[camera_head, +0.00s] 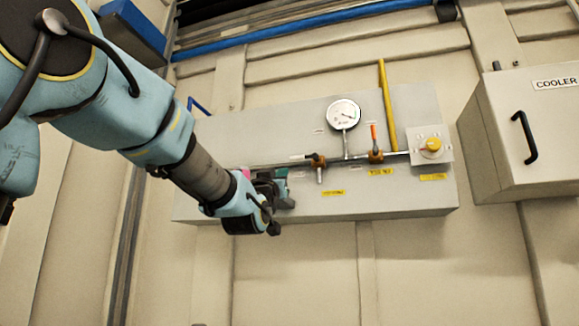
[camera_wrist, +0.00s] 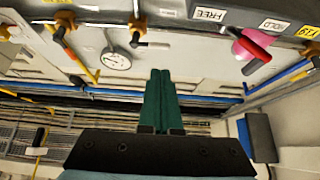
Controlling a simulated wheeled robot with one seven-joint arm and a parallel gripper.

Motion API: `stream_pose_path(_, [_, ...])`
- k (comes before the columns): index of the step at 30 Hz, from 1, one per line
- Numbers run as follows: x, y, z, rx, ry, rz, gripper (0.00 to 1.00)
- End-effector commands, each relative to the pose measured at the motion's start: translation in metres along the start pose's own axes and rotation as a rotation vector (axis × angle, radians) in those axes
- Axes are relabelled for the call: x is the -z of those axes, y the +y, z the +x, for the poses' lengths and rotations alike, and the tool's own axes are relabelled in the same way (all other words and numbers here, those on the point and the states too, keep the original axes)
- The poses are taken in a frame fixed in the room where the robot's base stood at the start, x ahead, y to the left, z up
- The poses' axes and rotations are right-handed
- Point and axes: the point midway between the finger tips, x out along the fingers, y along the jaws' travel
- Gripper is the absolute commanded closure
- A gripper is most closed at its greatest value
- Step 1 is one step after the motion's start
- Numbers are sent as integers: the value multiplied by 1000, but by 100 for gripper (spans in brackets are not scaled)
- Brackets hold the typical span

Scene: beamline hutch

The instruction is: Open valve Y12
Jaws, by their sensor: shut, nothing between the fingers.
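My gripper (camera_head: 284,187) is at the panel's left part in the head view. In the wrist view its green fingers (camera_wrist: 160,100) are together with nothing between them. A red handle (camera_wrist: 252,50) on a pink disc (camera_wrist: 244,42) is at the upper right of the wrist view, apart from the fingertips; the arm mostly hides it in the head view. Two orange-bodied valves, one at the left (camera_head: 318,166) and one at the right (camera_head: 375,155), sit on the pipe. No label clearly reads Y12. A yellow label (camera_wrist: 308,31) is partly cut off at the wrist view's right edge.
The panel (camera_head: 410,195) carries a round gauge (camera_head: 344,113), a yellow knob (camera_head: 432,146) and a yellow pipe (camera_head: 387,100). A grey COOLER box (camera_head: 500,150) juts out at the right. FREE (camera_wrist: 209,14) and HOLD (camera_wrist: 272,25) tags show in the wrist view.

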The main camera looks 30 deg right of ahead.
Motion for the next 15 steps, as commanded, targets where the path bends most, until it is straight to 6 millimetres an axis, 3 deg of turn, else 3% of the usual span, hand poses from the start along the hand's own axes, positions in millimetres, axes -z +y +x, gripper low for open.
stream_pose_path(15, [4,1,101,-1,-3,1,100])
